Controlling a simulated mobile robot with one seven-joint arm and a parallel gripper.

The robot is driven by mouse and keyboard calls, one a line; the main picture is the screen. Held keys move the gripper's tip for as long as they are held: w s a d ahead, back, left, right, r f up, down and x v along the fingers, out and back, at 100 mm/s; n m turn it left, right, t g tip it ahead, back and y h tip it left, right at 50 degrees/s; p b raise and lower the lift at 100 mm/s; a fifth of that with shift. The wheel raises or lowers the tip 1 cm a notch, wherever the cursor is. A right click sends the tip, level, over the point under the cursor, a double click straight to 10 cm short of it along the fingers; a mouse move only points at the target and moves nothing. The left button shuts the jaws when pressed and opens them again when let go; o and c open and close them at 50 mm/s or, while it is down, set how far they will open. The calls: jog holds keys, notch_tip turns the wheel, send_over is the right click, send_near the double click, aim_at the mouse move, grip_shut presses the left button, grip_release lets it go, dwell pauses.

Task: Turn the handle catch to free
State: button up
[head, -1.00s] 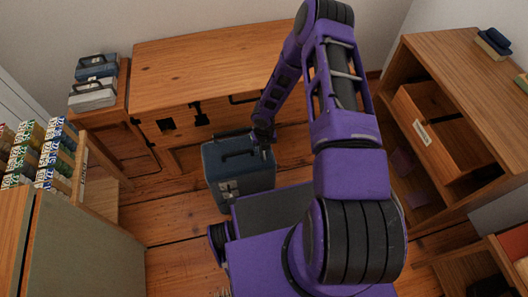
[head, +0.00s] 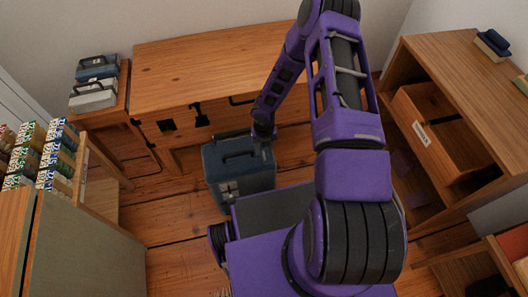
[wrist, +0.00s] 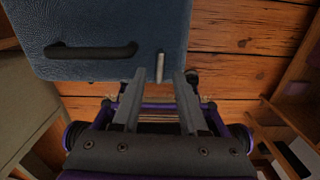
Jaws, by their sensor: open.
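A dark blue case (head: 238,188) stands on the wooden floor in front of the desk, with a black handle (head: 240,155) on its top. In the wrist view the blue top (wrist: 100,20) fills the upper left, with the black handle (wrist: 90,50) lying across it. A small pale metal catch (wrist: 160,66) is to the right of the handle, near the case's edge. My gripper (wrist: 159,77) is open, its two fingertips on either side of the catch's near end. I cannot tell whether they touch it. In the head view my gripper (head: 263,136) is over the case's right side.
A wooden desk (head: 215,65) is behind the case. A shelf unit with an open drawer (head: 428,130) is on the right. A cabinet (head: 85,240) with several small boxes is on the left. Bare floor (head: 170,205) lies left of the case.

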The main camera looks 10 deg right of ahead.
aim_at(264, 155)
notch_tip(264, 155, up, 15)
jog(key=p, duration=0.3)
jog(key=shift+f, duration=0.1)
